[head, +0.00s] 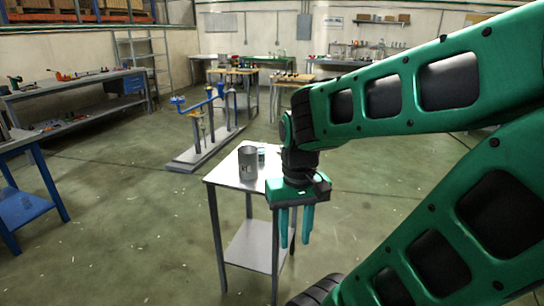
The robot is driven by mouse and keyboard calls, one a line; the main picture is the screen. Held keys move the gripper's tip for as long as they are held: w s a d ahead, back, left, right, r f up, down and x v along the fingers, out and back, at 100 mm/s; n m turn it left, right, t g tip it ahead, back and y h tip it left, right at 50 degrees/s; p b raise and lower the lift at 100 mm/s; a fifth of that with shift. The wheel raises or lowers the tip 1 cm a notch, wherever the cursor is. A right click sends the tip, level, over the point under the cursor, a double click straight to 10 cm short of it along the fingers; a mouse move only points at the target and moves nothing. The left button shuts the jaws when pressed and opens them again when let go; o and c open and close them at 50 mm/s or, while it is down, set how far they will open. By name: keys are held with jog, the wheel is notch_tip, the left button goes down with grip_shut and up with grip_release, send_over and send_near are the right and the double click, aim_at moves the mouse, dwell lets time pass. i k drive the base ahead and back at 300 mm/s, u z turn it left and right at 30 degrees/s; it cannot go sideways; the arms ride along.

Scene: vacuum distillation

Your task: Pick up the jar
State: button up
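A grey metal-looking cylinder (248,162), open at the top, stands upright on a small white-topped table (228,172). A smaller bluish-grey object (261,153) stands just behind it to the right, partly hidden by my arm and the cylinder. I cannot tell for certain which of the two is the jar. My gripper (296,226) points down at the right side of the table, apart from both objects. Its two green fingers are spread with a gap between them and nothing visible in it. My wrist and gripper hide the table's right part.
The small table has a lower shelf (252,245). A blue and grey stand (205,130) is on the floor behind it. A workbench (75,85) is at the left, and a blue-framed table (22,205) nearer. The floor around the small table's left is clear.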

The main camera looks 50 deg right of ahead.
aim_at(260, 152)
jog(key=z, duration=1)
jog(key=i, duration=1.5)
